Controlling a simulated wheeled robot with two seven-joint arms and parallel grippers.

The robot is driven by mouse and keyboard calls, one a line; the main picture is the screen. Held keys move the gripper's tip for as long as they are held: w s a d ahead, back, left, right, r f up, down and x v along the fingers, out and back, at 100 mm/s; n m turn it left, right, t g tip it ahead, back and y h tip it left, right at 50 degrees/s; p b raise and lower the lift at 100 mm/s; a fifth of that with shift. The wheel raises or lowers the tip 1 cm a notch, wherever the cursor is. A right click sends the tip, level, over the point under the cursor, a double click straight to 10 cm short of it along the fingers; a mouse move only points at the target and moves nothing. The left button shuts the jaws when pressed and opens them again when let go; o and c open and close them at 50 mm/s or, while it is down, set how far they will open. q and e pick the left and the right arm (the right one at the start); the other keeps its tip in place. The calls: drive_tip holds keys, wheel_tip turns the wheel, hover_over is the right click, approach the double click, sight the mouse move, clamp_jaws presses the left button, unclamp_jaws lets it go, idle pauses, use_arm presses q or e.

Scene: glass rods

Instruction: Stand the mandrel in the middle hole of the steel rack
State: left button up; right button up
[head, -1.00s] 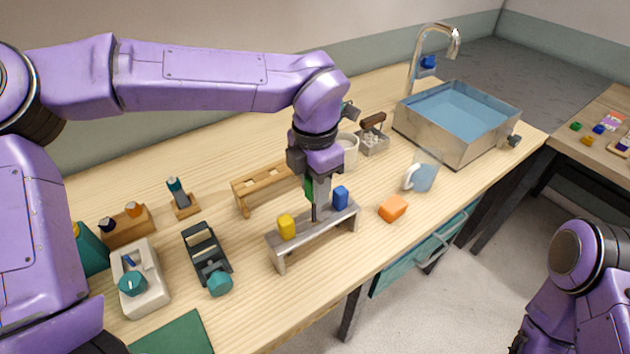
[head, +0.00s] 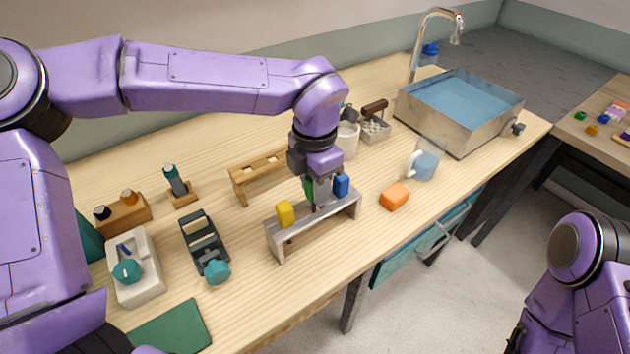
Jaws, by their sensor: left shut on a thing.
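The steel rack (head: 273,238) stands on the wooden bench, a raised grey bar on two legs. A yellow-topped piece (head: 285,213) stands near its left end and a blue-topped piece (head: 341,185) towards its right. My left gripper (head: 319,193) points down over the middle of the rack, between those two. It is shut on the mandrel (head: 309,189), whose green handle shows beside the fingers. Only a little of the dark shaft shows above the rack top. The fingers hide the hole, so how deep the shaft sits cannot be told. My right gripper is out of view; only its arm shows.
A wooden rack (head: 240,187) stands behind the steel one. An orange block (head: 395,196) and a glass mug (head: 424,162) are to the right, near the metal sink (head: 447,136). A black holder (head: 203,241) stands left. Bare bench lies between it and the steel rack.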

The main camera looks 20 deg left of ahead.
use_arm(q)
drive_tip(key=shift+f+b, duration=0.9)
drive_tip(key=shift+f, duration=0.9)
drive_tip(key=o, duration=1.1)
